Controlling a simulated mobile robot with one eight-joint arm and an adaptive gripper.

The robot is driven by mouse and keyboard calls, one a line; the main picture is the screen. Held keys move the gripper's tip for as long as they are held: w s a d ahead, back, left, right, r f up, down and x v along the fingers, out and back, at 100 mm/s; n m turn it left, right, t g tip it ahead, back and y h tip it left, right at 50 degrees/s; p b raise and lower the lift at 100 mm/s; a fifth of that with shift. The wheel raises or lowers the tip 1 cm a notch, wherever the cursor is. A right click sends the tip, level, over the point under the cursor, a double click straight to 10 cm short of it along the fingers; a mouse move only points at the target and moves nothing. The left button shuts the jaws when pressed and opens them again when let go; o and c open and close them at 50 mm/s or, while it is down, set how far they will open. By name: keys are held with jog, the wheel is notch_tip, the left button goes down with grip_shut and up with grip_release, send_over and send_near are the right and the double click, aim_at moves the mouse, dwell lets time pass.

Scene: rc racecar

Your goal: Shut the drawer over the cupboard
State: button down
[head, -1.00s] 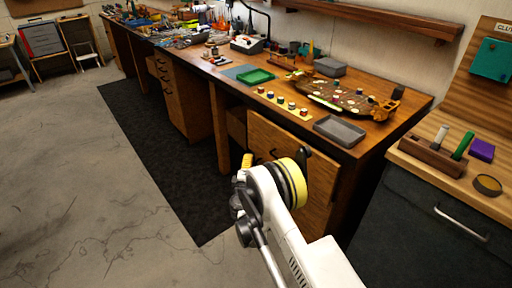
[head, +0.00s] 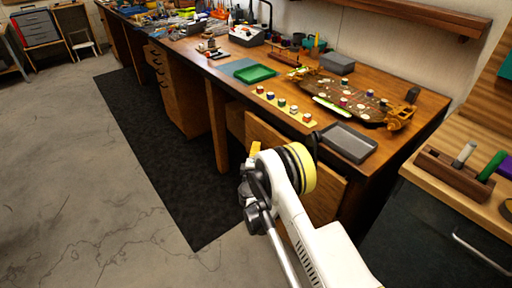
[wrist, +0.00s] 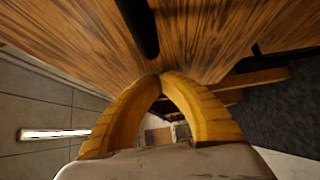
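A wooden front panel (head: 263,130) on the near end of the workbench, below its top, shows in the head view partly behind my arm. I cannot tell from this view how far the drawer stands out. In the wrist view wood-grain fronts (wrist: 75,35) fill the upper part, with a dark bar-like handle (wrist: 139,24) on them. My gripper (wrist: 160,76) has two yellow fingers whose tips meet, with nothing held between them. The tips are close to the wood, and I cannot tell if they touch it. In the head view a yellow finger (head: 254,149) shows before the panel.
The workbench top (head: 310,92) carries a green tray (head: 255,74), a grey tray (head: 347,142) and a board with small pieces. A dark cabinet with a metal handle (head: 482,252) stands at the right. A black mat (head: 165,165) and open concrete floor lie at the left.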

jog(key=shift+s+r, duration=0.1)
jog(key=w+d, duration=0.1)
jog(key=d, duration=0.1)
jog(key=w+d, duration=0.2)
jog(key=shift+w+d, duration=0.2)
jog(key=shift+d, duration=0.15)
jog(key=shift+a, duration=0.1)
